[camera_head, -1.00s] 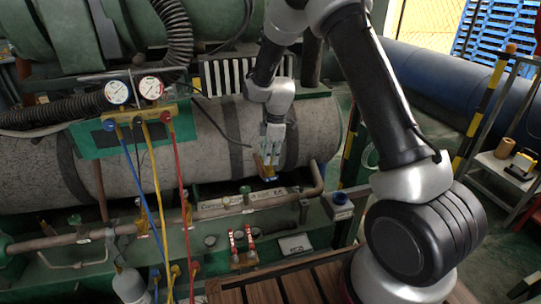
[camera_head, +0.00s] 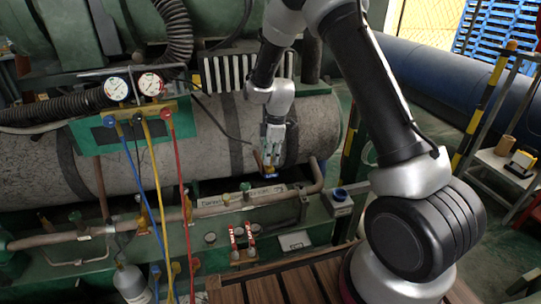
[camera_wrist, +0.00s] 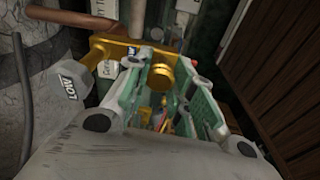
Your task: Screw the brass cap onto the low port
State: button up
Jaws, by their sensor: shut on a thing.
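My gripper (camera_head: 271,158) points down in front of the grey tank, over the pipework. In the wrist view its green-edged fingers (camera_wrist: 162,85) are shut around a round brass piece, the brass cap (camera_wrist: 161,75). A brass fitting (camera_wrist: 126,48) with a grey tag (camera_wrist: 70,82) marked LOW lies at and just beyond the fingertips; I take it for the low port. In the head view a small brass part (camera_head: 258,159) and a blue part (camera_head: 270,175) show at the fingertips. The fingers hide the join, so I cannot tell whether cap and port touch.
A gauge manifold (camera_head: 135,109) with blue, yellow and red hoses stands to the left. A copper pipe (camera_head: 250,201) runs below my gripper. Two red-handled valves (camera_head: 242,238) and a blue-topped part (camera_head: 340,194) sit lower. A slatted wooden surface (camera_head: 280,285) is in front.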

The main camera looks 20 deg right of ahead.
jog(key=m, duration=0.3)
jog(key=shift+m, duration=0.3)
jog(key=m, duration=0.3)
jog(key=shift+s+t, duration=0.1)
jog(key=shift+t, duration=0.2)
jog(key=shift+m, duration=0.3)
jog(key=m, duration=0.3)
jog(key=shift+f+m+h, duration=0.1)
jog(key=shift+m+h, duration=0.2)
jog(key=shift+h, duration=0.1)
jog(key=shift+s, duration=0.1)
